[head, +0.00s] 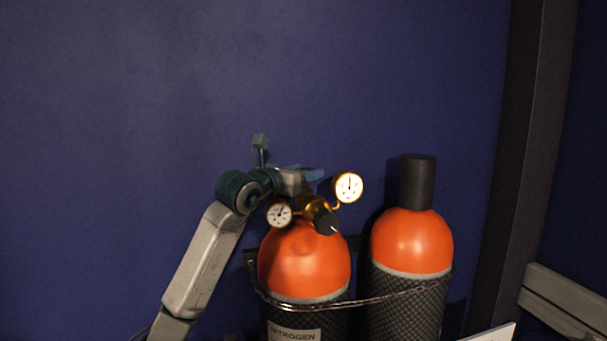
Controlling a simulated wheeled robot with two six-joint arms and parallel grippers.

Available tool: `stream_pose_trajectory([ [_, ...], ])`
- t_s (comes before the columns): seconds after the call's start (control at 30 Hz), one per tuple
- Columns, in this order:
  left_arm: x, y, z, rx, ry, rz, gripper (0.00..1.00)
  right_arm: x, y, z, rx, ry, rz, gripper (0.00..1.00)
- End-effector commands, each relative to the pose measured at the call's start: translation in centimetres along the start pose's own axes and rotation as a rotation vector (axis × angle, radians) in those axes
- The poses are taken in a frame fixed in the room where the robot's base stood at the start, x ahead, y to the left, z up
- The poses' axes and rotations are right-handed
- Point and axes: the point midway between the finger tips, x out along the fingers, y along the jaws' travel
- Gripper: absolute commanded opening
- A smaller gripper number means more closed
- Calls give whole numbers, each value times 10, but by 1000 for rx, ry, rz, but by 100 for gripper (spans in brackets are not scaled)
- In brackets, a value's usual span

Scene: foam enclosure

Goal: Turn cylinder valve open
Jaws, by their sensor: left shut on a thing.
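The left gas cylinder (305,265) has an orange dome and a dark netted body with a label reading NITROGEN. A brass regulator (312,205) sits on its top, with a right gauge (348,187), a left gauge (279,213) and a black knob (327,223) facing me. My left gripper (306,174) reaches in from the left above the regulator. It is shut on the cylinder valve at the top, and the valve is mostly hidden by the gripper. How far the valve is turned cannot be seen. My right gripper is not in view.
A second orange cylinder (411,243) with a black cap (418,181) stands to the right. A chain (350,301) runs across both cylinders. A dark blue wall (120,120) is behind, with a dark post (520,150) at right. The space above the cylinders is clear.

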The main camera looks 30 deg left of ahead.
Motion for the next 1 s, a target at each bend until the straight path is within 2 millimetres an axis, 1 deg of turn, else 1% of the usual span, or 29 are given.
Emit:
stream_pose_trajectory([
  [0.37, 0, 0, -1, 1, 3, 4, 26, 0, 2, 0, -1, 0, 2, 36],
  [0.4, 0, 0, -1, 1, 3, 4, 52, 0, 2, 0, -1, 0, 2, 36],
  [0.5, 0, 0, -1, 1, 3, 4, 70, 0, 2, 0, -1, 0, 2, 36],
  [0.83, 0, 0, 1, 1, 1, 4, 70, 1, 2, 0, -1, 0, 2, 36],
  [1.0, 0, -1, 11, -1, -2, 3, 70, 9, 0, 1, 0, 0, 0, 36],
])
